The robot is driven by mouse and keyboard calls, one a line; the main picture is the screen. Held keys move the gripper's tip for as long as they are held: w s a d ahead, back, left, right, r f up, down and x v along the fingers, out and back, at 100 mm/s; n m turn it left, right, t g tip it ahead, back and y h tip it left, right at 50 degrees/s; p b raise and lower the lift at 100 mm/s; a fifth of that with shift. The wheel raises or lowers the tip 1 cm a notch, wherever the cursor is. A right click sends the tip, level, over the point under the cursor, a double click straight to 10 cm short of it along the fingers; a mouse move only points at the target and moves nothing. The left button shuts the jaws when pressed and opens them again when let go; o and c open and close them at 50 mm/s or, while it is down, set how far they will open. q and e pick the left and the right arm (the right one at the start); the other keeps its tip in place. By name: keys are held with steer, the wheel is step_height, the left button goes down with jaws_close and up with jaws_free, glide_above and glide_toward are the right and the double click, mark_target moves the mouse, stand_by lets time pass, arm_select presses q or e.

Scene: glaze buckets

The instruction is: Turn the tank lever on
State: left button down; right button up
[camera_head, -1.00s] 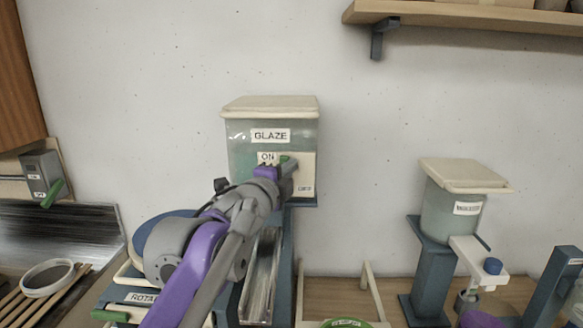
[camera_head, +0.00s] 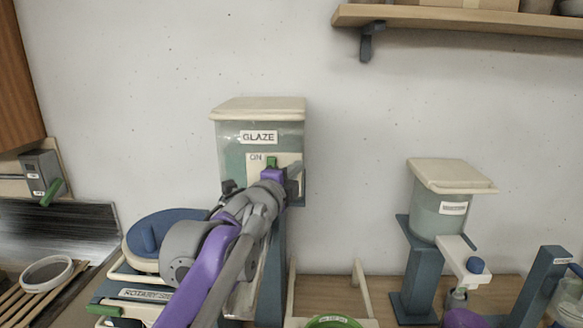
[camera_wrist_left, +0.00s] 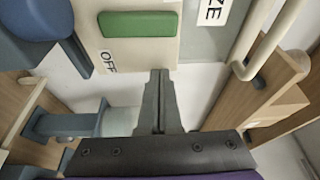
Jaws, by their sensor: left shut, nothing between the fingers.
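The glaze tank (camera_head: 232,165) is a clear box of greenish glaze with a cream lid, labelled GLAZE. It stands against the wall left of centre. Its green lever (camera_head: 272,162) stands about upright on a cream plate, just right of the ON label. In the left wrist view the lever (camera_wrist_left: 138,23) is a green bar, with the OFF label (camera_wrist_left: 106,62) nearby. My left gripper (camera_head: 296,170) is shut and empty at the plate's right side. In the wrist view its fingertips (camera_wrist_left: 159,74) sit on the OFF side, apart from the lever. My right gripper is not seen.
A second, smaller tank (camera_head: 438,215) stands on a blue stand at right. A wooden shelf (camera_head: 450,20) hangs above. A blue round rotary device (camera_head: 165,232) and a pale ring (camera_head: 46,273) are at left. The wall around the glaze tank is bare.

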arm_select(q)
steer(key=b+v, duration=0.1)
steer(key=v, duration=0.9)
steer(key=shift+b, duration=0.3)
steer(key=shift+a+r, duration=0.1)
steer(key=shift+r, duration=0.05)
